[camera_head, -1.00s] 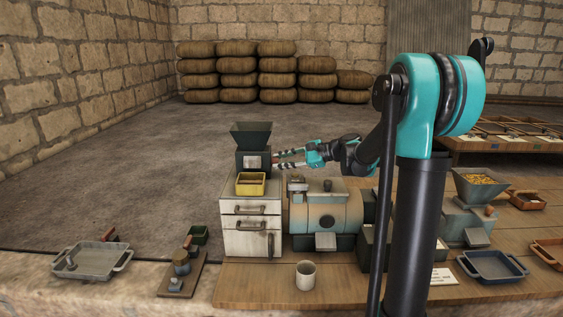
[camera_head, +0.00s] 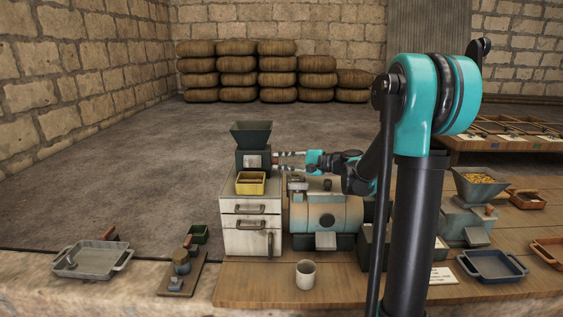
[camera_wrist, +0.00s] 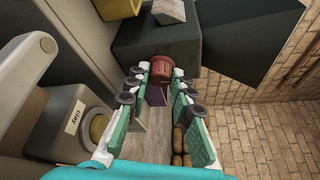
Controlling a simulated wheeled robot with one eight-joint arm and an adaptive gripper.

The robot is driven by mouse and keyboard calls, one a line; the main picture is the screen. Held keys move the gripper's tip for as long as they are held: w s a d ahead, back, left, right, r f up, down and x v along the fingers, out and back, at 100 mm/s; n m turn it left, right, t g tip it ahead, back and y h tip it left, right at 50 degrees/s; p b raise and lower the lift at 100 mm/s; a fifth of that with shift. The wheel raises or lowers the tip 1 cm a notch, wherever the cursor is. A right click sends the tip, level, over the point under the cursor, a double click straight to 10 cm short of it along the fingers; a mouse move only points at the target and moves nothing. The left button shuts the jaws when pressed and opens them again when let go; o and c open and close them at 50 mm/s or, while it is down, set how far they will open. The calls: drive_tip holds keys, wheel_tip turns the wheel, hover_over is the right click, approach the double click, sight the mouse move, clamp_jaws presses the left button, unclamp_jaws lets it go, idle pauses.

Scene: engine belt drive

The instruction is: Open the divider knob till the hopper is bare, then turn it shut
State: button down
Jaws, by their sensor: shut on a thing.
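The divider is a dark box (camera_head: 245,160) with a flared hopper (camera_head: 251,132) on top, standing on a white drawer cabinet. The hopper's inside is hidden in the head view. The divider's dark body (camera_wrist: 145,42) fills the upper middle of the wrist view. Its red-brown knob (camera_wrist: 161,67) sticks out between my fingertips. My gripper (camera_wrist: 161,76) is shut on the knob, with a finger on each side. In the head view, my gripper (camera_head: 276,160) reaches the divider's right side, its fingers nearly level. A yellow tray (camera_head: 251,188) stands in front of the divider; its contents are unclear.
The white cabinet (camera_head: 251,224) carries the divider. A beige drum machine (camera_head: 327,213) stands right of it, below my arm. A white cup (camera_head: 305,275) is in front. A second hopper (camera_head: 481,187) with yellow grains is at right.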

drive_tip(key=shift+f+n, duration=0.1)
drive_tip(key=shift+n, duration=0.4)
drive_tip(key=shift+t+y, duration=0.3)
drive_tip(key=c, duration=1.3)
unclamp_jaws()
drive_tip(key=shift+d, duration=0.15)
drive_tip(key=v, duration=0.7)
drive_tip(key=shift+s+d, duration=0.1)
